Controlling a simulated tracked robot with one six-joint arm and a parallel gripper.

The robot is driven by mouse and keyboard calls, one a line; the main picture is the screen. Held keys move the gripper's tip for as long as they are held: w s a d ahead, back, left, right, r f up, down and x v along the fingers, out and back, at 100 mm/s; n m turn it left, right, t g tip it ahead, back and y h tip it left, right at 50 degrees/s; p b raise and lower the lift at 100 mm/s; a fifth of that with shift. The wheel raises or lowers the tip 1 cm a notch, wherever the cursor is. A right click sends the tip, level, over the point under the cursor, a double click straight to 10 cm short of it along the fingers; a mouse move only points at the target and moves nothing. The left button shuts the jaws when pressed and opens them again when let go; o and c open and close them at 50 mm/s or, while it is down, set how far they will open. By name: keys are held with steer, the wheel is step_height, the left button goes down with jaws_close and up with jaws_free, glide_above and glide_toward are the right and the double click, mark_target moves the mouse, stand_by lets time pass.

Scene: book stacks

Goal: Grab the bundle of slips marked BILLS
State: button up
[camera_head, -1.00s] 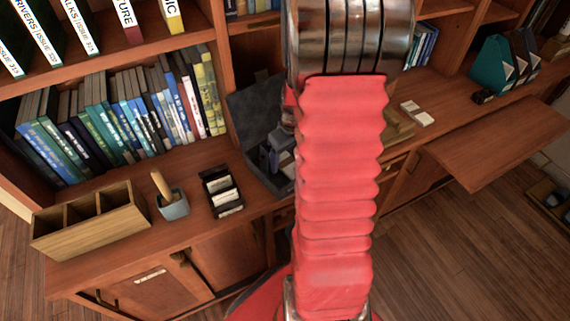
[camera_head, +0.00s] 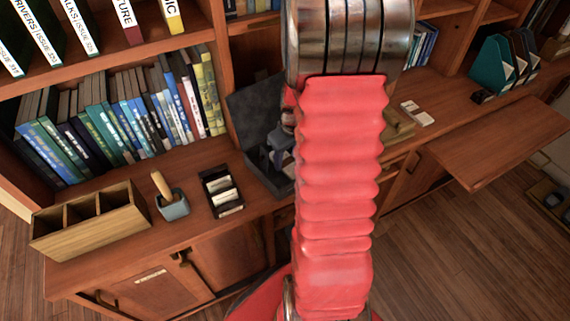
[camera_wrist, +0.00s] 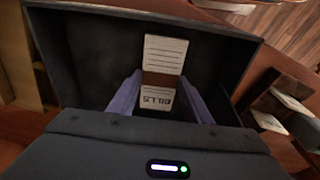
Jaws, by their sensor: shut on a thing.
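The bundle of slips marked BILLS (camera_wrist: 163,99) shows in the wrist view, with pale paper, a brown band and the word upside down. My gripper (camera_wrist: 160,80) has its two bluish fingers on either side of the bundle and is shut on it. Bundle and fingers are inside an open dark box (camera_wrist: 75,62). In the head view the box, with its raised lid (camera_head: 252,108), stands on the counter, and my red arm hides part of it. The bundle cannot be made out in the head view.
A black holder with pale cards (camera_head: 221,190) stands left of the box. Further left are a small grey-blue pot (camera_head: 174,206) with a wooden handle and a wooden divided tray (camera_head: 92,232). Books (camera_head: 120,118) line the shelf behind. White cards (camera_head: 417,113) lie to the right.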

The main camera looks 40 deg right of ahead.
steer(key=shift+r, duration=0.15)
step_height(320, 180, up, 10)
steer(key=shift+f, duration=0.15)
stand_by(0.5)
steer(key=shift+s, duration=0.1)
stand_by(0.5)
